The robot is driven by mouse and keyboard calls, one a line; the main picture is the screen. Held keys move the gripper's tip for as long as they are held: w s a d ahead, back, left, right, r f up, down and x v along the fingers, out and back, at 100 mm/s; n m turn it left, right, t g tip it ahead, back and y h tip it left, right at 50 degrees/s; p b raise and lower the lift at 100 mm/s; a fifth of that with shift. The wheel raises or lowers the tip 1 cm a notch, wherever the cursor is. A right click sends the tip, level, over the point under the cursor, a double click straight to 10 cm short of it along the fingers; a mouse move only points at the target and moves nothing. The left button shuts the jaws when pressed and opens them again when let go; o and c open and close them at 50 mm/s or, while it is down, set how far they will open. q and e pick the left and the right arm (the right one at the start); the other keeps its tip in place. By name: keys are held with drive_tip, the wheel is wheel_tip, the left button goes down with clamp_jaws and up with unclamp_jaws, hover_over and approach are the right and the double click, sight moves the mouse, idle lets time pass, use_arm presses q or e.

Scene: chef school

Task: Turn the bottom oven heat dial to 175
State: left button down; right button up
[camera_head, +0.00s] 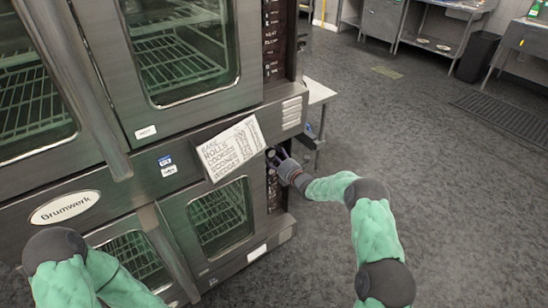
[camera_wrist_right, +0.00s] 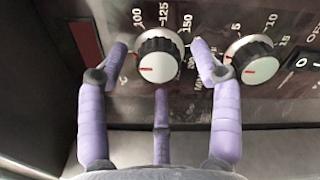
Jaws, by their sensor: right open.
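The bottom oven heat dial (camera_wrist_right: 158,62) is a black ridged knob with a silver face and a red mark. The mark points to the left of the picture; 100, 125 and 150 are printed around the knob's far side. My right gripper (camera_wrist_right: 160,50) is open, with purple fingers on the dial's left and right and a third finger below it. I cannot tell whether they touch it. In the head view the right gripper (camera_head: 277,158) is at the lower oven's control panel and hides the dial. My left arm shows at bottom left, but its gripper is out of view.
A second dial (camera_wrist_right: 253,60), numbered 5, 10 and 15, sits close right of the right finger. A black switch (camera_wrist_right: 303,62) is beyond it. A recipe card (camera_head: 232,148) sticks out from the oven front near the gripper.

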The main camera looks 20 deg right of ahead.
drive_tip(key=c, duration=1.1)
drive_tip(key=shift+c, duration=0.2)
